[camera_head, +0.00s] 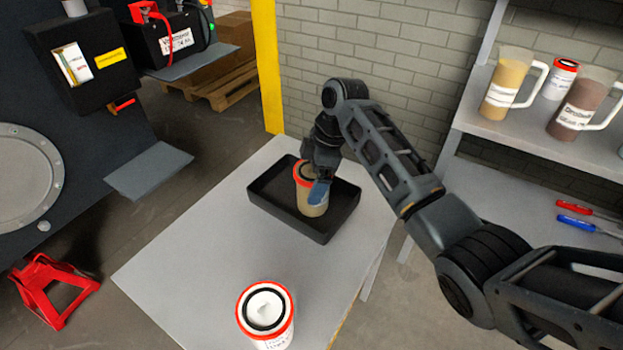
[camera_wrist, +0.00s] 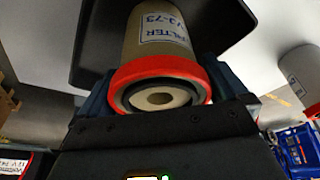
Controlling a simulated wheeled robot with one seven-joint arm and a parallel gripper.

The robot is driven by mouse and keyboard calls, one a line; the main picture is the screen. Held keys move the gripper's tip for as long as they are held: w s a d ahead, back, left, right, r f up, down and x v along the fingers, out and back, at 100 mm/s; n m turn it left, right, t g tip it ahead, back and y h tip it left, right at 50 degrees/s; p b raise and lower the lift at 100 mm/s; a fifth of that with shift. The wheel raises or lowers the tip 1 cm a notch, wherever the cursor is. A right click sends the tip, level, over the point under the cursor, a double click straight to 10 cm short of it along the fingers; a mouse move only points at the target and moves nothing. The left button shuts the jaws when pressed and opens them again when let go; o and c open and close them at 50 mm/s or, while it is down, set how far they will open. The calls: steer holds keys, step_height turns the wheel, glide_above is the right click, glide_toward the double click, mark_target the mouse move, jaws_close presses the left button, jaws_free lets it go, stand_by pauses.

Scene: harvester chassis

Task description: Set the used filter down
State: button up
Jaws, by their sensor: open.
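The used filter (camera_head: 311,205) is a dirty tan cylinder with a red top ring. It stands upright in the black tray (camera_head: 333,222) on the grey table. In the wrist view the filter (camera_wrist: 158,40) shows its blue label lettering and its open centre, with the black tray (camera_wrist: 240,25) behind it. My gripper (camera_head: 318,185) is open around the filter's top, with one blue finger at its near side. The wrist view shows my gripper (camera_wrist: 155,92) with a finger on either side of the red ring. Whether the fingers touch it, I cannot tell.
A cleaner white filter with a red ring (camera_head: 266,312) stands at the table's (camera_head: 180,265) near edge. A shelf (camera_head: 480,125) on the right holds labelled jugs. A red stand (camera_head: 52,290) is on the floor at left. The table's left part is clear.

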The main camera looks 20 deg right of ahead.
steer(key=v, duration=1.1)
steer(key=shift+r+b, duration=0.25)
steer(key=shift+b, duration=0.2)
